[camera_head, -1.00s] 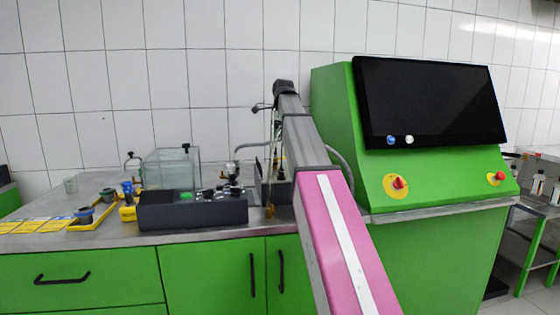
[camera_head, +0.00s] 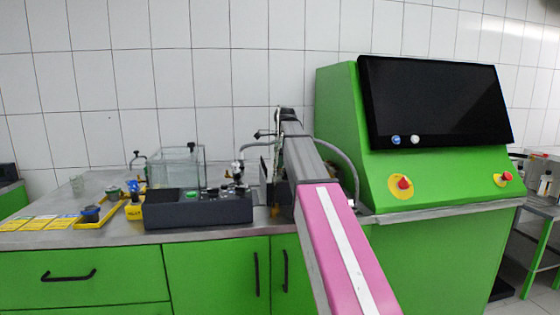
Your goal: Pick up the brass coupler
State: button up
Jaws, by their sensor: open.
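My arm reaches from the bottom right to the back of the bench, its wrist bent down behind the testbench block. My gripper (camera_head: 275,186) is a small, mostly hidden shape at the far end, low over the bench and open. A small brownish-gold piece (camera_head: 275,210) shows just below it at the right end of the dark block. It may be the brass coupler, but it is too small and covered to be sure. I cannot tell whether the fingers are around it or beside it. Nothing is visibly held.
A dark grey block with fittings (camera_head: 200,211) stands left of the arm, with a clear tank (camera_head: 178,168) behind it. A yellow tray (camera_head: 122,208) with dark cups and yellow labels (camera_head: 40,223) lie left. A green console (camera_head: 340,120) with a black screen (camera_head: 435,103) rises close right.

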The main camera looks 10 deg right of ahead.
grip_shut()
jog(key=shift+r, duration=0.1)
